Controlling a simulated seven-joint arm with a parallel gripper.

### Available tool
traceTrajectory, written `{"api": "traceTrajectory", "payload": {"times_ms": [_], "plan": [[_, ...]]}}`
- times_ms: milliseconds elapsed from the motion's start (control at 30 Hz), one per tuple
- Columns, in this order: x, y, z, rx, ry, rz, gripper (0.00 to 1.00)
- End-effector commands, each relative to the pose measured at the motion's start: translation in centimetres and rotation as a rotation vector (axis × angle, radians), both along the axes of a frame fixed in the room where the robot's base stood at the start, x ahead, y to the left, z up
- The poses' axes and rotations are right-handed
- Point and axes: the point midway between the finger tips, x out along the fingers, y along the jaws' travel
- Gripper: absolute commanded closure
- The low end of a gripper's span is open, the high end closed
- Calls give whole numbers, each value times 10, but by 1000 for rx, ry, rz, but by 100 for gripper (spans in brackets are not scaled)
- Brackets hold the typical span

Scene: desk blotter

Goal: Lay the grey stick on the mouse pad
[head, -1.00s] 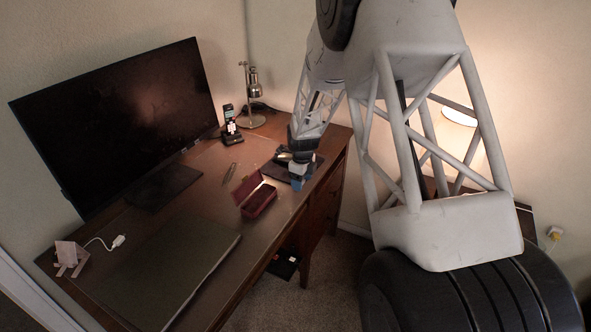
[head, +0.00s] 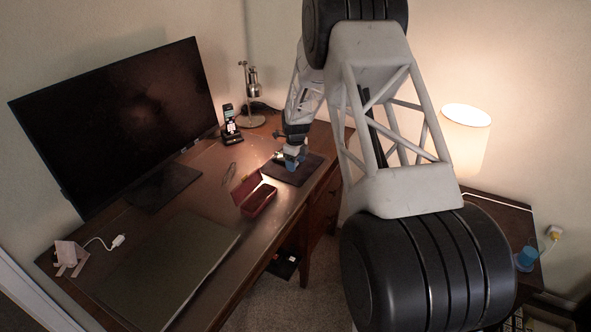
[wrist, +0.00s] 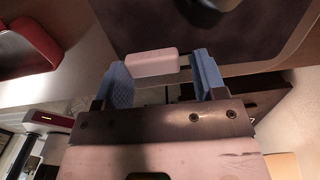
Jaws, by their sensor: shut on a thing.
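The grey stick (wrist: 152,63) shows in the wrist view as a short, pale, pinkish-grey block between the blue fingertips. My gripper (wrist: 160,80) is shut on it. In the head view my gripper (head: 292,160) is low over the left part of the dark mouse pad (head: 308,170); I cannot make out the stick clearly there. The mouse pad also fills the upper right of the wrist view (wrist: 225,25), with a rounded corner showing. Whether the stick touches the pad I cannot tell.
An open red case (head: 258,200) stands left of the pad, with eyeglasses (head: 229,176) behind it. A phone in its dock (head: 230,128), a desk lamp (head: 251,90) and a monitor (head: 120,120) stand farther back. A large blotter (head: 165,265) covers the near left.

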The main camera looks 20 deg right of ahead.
Motion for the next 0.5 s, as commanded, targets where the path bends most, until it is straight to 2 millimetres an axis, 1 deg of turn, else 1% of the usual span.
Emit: {"api": "traceTrajectory", "payload": {"times_ms": [367, 500], "plan": [[1, 0, -1, 0, 0, 0, 57], [1, 0, -9, 1, 2, 0, 57]]}}
